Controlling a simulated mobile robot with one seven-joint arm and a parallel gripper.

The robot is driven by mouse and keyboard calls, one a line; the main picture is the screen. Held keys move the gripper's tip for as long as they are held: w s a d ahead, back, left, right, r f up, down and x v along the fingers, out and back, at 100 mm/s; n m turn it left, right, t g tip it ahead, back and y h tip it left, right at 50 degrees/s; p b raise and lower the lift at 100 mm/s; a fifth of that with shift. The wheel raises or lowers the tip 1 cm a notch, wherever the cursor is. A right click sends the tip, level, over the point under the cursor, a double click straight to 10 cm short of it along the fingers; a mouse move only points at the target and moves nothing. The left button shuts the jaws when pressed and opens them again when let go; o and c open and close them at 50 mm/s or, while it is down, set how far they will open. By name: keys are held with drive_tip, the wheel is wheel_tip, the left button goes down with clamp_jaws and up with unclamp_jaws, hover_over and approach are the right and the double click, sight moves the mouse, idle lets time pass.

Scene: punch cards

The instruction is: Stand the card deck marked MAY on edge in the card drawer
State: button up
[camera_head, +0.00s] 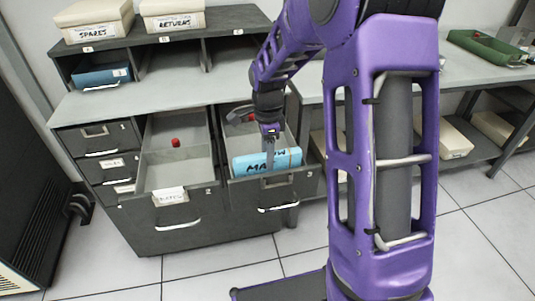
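My gripper (269,150) reaches down from above at the deck's middle. One finger lies in front of the near face. The other finger is hidden, so I cannot tell how tightly the fingers close on the deck.
The left open drawer (150,157) holds a small red piece (175,142). Boxes marked SPARES (95,20) and RETURNS (173,14) stand on top. A green tray (485,46) is on the right counter.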

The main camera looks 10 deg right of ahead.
drive_tip(key=shift+o, duration=0.5)
wheel_tip(320, 180, up, 18)
drive_tip(key=p, duration=0.3)
drive_tip(key=shift+f, duration=0.25)
